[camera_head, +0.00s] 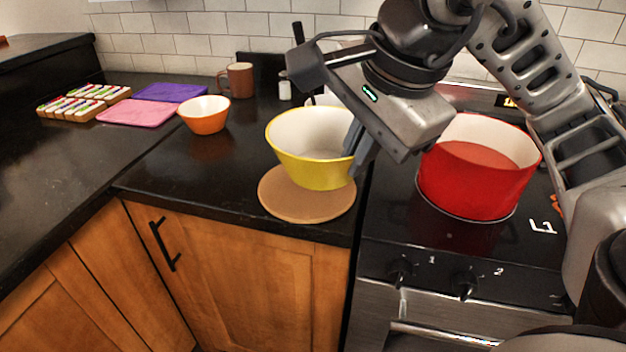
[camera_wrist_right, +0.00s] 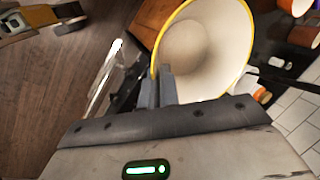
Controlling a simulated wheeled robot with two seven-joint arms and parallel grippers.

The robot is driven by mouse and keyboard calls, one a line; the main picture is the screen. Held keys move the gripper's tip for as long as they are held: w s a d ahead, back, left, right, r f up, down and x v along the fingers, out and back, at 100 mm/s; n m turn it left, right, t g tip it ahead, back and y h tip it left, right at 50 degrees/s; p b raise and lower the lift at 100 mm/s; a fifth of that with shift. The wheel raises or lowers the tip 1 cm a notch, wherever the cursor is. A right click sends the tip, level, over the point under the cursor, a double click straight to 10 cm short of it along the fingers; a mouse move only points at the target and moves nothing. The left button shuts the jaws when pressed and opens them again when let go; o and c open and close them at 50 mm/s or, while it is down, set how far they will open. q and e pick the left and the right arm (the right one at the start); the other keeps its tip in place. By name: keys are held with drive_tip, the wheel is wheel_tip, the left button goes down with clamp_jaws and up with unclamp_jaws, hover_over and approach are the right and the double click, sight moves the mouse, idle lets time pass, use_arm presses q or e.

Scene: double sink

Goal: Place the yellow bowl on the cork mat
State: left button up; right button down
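The yellow bowl (camera_head: 312,165) is white inside and shows over the back part of the round cork mat (camera_head: 300,208) in the head view. I cannot tell whether its base touches the mat. My right gripper (camera_head: 357,150) is at the bowl's right side, with its fingers on the rim. In the right wrist view the two fingers (camera_wrist_right: 157,88) are close together with the rim of the bowl (camera_wrist_right: 207,50) between them. My left gripper is not in view.
A red pot (camera_head: 475,178) stands on the stove to the right. An orange bowl (camera_head: 204,118), a brown mug (camera_head: 238,79), a pink board (camera_head: 140,112) and a purple board (camera_head: 171,92) are farther back left. The counter left of the mat is clear.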

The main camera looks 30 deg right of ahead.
sight(337, 151)
drive_tip(key=w+d+f, duration=0.1)
drive_tip(key=w, duration=0.1)
drive_tip(key=w+d+f, duration=0.1)
drive_tip(key=w, duration=0.1)
drive_tip(key=w+d+f+b, duration=0.1)
drive_tip(key=w, duration=0.2)
drive_tip(key=shift+d+f, duration=0.25)
drive_tip(key=w+f, duration=0.1)
drive_tip(key=f, duration=0.1)
drive_tip(key=w+d+f, duration=0.1)
drive_tip(key=w+f, duration=0.1)
drive_tip(key=w+d+f, duration=0.1)
drive_tip(key=w+f, duration=0.1)
drive_tip(key=shift+d, duration=0.1)
drive_tip(key=shift+w+d+f, duration=0.1)
drive_tip(key=shift+f, duration=1.55)
drive_tip(key=shift+f, duration=0.25)
drive_tip(key=c, duration=1.6)
unclamp_jaws()
drive_tip(key=shift+c, duration=0.2)
drive_tip(key=shift+r, duration=0.1)
